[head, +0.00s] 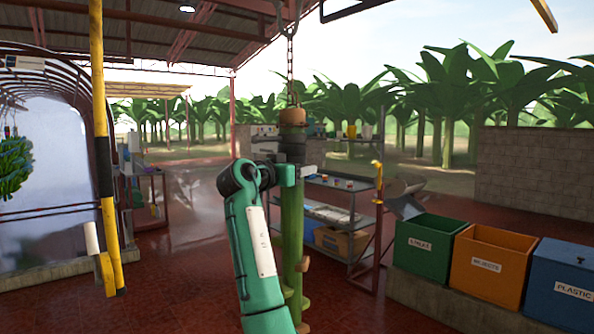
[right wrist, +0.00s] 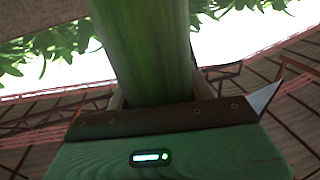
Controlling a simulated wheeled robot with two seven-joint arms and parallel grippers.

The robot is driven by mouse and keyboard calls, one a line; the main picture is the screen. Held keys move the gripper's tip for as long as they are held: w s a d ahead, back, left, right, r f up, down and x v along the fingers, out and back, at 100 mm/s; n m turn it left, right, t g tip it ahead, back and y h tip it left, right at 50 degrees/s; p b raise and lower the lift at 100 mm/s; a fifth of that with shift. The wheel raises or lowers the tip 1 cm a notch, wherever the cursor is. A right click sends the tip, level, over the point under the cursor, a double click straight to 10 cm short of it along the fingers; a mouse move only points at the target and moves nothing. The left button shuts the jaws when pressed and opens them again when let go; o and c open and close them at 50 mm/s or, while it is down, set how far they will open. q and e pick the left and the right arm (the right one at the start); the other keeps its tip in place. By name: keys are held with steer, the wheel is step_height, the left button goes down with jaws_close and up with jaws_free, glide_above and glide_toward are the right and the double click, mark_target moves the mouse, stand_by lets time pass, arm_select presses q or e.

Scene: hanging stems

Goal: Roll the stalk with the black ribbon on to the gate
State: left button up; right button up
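A thick green stalk (head: 292,225) hangs upright from a chain (head: 290,60), with a brown cap at its top. Dark bands (head: 291,150) cross its upper part; I cannot tell ribbon from gripper fingers there. My right gripper (head: 295,163) is at the stalk's upper part, at the end of my green right arm. In the right wrist view the stalk (right wrist: 155,50) fills the gap between the fingers of my right gripper (right wrist: 160,98), which appear to press on both sides. No part clearly reads as the gate. My left gripper is out of view.
Behind the stalk is a metal shelf (head: 340,215). Green (head: 425,248), orange (head: 488,268) and blue (head: 562,285) bins stand at the right. Red floor between is open.

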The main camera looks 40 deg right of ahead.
steer(key=o, duration=1.3)
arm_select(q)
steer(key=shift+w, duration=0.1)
arm_select(e)
steer(key=shift+o, duration=0.2)
arm_select(q)
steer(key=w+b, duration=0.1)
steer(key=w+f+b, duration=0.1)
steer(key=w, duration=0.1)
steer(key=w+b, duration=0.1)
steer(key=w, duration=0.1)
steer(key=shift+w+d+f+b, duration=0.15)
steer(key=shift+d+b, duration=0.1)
steer(key=shift+b, duration=0.15)
arm_select(e)
steer(key=v, duration=1.3)
steer(key=shift+a, duration=0.35)
